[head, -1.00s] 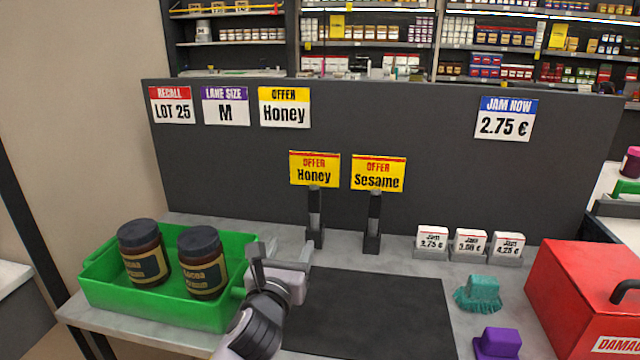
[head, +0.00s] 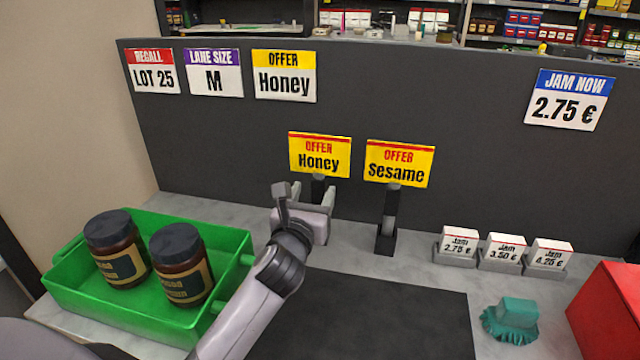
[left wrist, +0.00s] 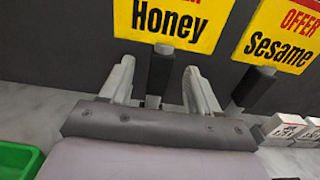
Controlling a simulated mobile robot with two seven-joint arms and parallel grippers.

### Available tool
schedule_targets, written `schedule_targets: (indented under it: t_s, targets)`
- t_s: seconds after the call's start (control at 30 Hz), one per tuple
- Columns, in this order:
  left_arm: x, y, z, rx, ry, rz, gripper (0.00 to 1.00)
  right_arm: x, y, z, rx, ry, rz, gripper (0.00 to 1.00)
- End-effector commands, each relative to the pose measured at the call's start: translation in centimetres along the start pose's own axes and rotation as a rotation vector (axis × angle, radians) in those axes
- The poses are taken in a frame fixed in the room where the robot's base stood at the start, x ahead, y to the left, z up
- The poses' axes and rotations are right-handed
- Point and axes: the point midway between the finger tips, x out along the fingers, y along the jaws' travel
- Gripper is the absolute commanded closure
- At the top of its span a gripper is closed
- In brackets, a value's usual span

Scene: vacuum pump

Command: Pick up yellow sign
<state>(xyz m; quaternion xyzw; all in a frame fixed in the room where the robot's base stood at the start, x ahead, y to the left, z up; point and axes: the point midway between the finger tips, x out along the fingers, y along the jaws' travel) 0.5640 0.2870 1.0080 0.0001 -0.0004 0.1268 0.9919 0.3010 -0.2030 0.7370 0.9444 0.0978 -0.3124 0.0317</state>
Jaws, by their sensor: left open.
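Two yellow signs stand on dark posts in the head view. One reads "Offer Honey" (head: 319,156), the other "Offer Sesame" (head: 399,164) to its right. My left gripper (head: 309,188) is open just below the Honey sign, by its post. In the left wrist view the Honey sign (left wrist: 172,20) is straight ahead, and its post (left wrist: 160,72) shows between the open fingers (left wrist: 158,85). I cannot tell whether the fingers touch the post. The Sesame sign (left wrist: 282,35) is at the right there. My right gripper is not in view.
A green tray (head: 75,290) with two dark jars stands at left. Small jam price blocks (head: 503,249) and a teal brush (head: 511,321) are at right, near a red box (head: 605,310). A dark mat (head: 390,310) lies clear in front. A grey panel (head: 450,100) stands behind the signs.

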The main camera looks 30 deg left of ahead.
Motion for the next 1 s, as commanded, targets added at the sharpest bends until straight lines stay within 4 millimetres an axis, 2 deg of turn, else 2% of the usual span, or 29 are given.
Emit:
schedule_targets:
  t_s: [0.4, 0.73, 0.77, 0.93, 1.0]
  targets:
    - [4.5, -0.2, 0.3, -0.001, 0.001, -0.001, 0.38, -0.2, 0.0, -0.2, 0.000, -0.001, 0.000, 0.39]
    - [5.1, -0.2, 0.2, 0.000, 0.001, -0.002, 0.38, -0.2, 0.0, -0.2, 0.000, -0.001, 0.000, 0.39]
    - [5.1, -0.2, 0.2, 0.000, 0.001, -0.002, 0.42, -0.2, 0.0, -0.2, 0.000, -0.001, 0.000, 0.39]
    - [5.1, -0.2, 0.2, 0.000, 0.001, -0.002, 0.97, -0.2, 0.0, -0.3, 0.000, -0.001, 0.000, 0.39]
    - [5.1, -0.2, 0.3, 0.000, -0.001, -0.002, 0.97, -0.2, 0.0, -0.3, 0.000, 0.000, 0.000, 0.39]
